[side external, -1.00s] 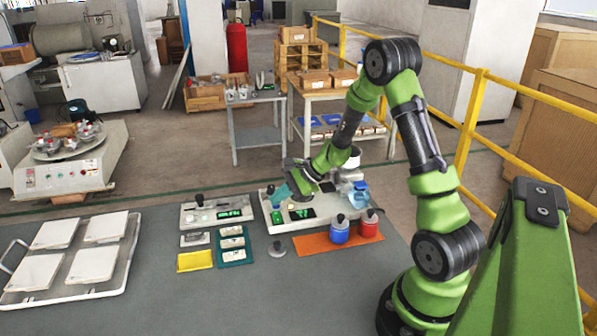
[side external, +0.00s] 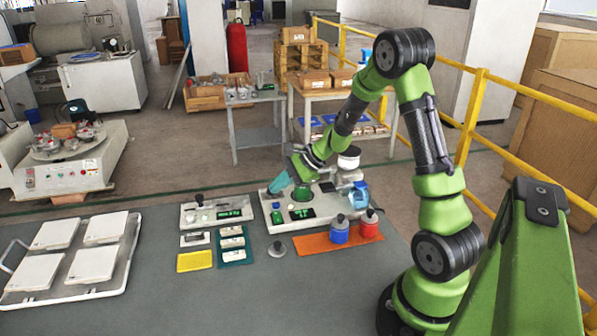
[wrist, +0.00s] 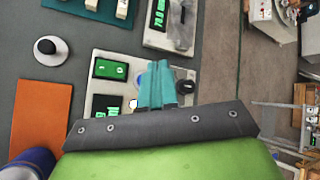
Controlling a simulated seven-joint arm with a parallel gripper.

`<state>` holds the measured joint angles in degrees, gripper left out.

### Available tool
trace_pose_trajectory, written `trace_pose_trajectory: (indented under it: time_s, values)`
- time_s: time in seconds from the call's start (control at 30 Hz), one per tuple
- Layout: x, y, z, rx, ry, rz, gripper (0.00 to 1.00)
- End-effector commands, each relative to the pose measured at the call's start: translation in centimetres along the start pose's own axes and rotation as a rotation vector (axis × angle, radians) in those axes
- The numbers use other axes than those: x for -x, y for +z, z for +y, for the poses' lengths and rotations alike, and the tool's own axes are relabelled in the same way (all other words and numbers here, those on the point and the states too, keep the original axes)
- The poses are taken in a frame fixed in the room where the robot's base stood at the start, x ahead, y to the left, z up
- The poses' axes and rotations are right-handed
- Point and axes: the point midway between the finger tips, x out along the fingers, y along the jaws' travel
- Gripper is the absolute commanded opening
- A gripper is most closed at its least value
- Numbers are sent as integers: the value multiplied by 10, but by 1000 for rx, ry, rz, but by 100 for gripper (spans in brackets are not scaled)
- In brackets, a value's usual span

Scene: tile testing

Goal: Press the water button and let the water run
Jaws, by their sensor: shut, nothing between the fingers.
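A pale control unit (side external: 325,219) stands on the grey bench, with a dark display (side external: 302,213) showing green characters. Which part is the water button I cannot tell for sure. My gripper (side external: 277,184) has teal fingers, shut and empty, above the unit's back left corner. In the wrist view the fingers (wrist: 158,68) are to the right of the switch box. No running water is visible.
A rack of white tiles (side external: 120,288) lies at far left. The front bench is clear.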

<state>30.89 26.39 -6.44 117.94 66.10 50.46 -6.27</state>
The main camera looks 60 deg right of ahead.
Motion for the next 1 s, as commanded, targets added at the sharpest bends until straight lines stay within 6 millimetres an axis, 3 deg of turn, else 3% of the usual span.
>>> trace_pose_trajectory:
  time_s: [0.33,1.0]
  values:
    - [20,15,-15,3,-1,0,0]
    - [20,14,-12,10,12,2,0]
